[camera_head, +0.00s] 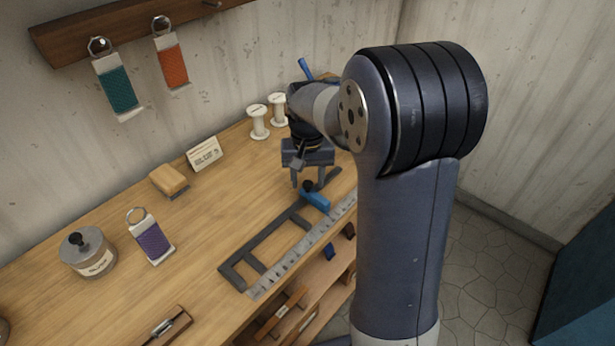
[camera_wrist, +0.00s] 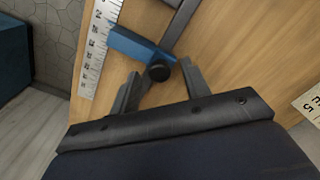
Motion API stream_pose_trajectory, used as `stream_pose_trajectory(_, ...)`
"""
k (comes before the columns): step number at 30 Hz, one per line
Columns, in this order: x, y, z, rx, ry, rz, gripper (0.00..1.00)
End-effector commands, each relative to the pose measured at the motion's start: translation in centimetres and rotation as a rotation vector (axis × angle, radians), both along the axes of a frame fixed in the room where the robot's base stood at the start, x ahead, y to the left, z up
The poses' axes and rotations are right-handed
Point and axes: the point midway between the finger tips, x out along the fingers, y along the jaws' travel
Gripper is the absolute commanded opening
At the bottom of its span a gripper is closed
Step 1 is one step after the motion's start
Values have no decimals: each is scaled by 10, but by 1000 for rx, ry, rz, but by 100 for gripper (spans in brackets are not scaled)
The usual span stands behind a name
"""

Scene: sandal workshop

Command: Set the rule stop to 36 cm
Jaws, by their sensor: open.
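The rule (camera_head: 300,245) is a pale graduated strip along the bench's front edge, beside a dark ladder-like frame (camera_head: 263,235). The rule stop (camera_head: 317,198) is a blue block with a black round knob, sitting at the rule toward its far end. In the wrist view the blue stop (camera_wrist: 135,44) reaches to the rule (camera_wrist: 96,45), and its knob (camera_wrist: 159,71) lies between my fingers. My gripper (camera_head: 308,183) is open, pointing down at the knob; it also shows in the wrist view (camera_wrist: 160,75). I cannot tell if the fingers touch the knob. The numbers are too small to read surely.
White spools (camera_head: 258,122), a card (camera_head: 204,153) and a tan block (camera_head: 169,180) stand at the back of the bench. A purple tag (camera_head: 152,238) and a lidded jar (camera_head: 88,252) lie left. A shelf with small items is below the front edge.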

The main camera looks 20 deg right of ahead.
Motion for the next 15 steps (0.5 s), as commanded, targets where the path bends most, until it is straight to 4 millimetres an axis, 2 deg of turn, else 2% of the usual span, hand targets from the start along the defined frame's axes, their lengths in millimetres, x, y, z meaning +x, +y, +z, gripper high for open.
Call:
stream_pose_trajectory(8,0,0,-2,0,-1,0,45)
stream_pose_trajectory(15,0,0,-2,0,-1,0,27)
